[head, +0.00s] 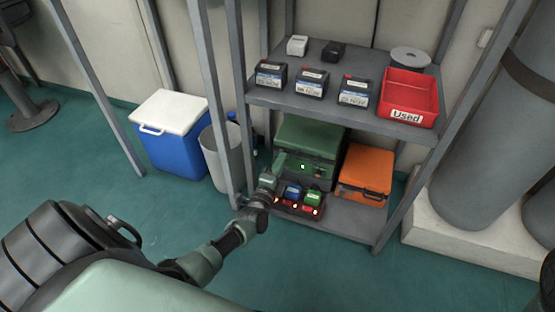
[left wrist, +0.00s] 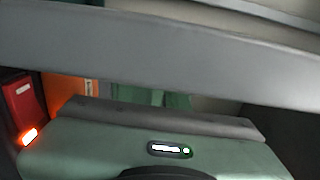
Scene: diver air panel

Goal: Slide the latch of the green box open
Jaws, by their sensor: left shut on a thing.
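The green box (head: 312,137) stands on the lower shelf under the upper shelf, with a small green light on its front. My left gripper (head: 279,162) reaches in from the left and is at the left part of the box's front. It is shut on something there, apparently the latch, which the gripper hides. In the left wrist view the gripper's pale green housing (left wrist: 90,140) fills the bottom, and its fingertips cannot be made out. How far the latch is slid cannot be seen. My right gripper is not in view.
The upper shelf (head: 265,97) crosses close above; its grey edge spans the left wrist view (left wrist: 150,45). An orange case (head: 365,172) stands right of the green box. A red charger (head: 300,209) with blue and green packs sits in front. A rack post (head: 238,100) is left of the gripper.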

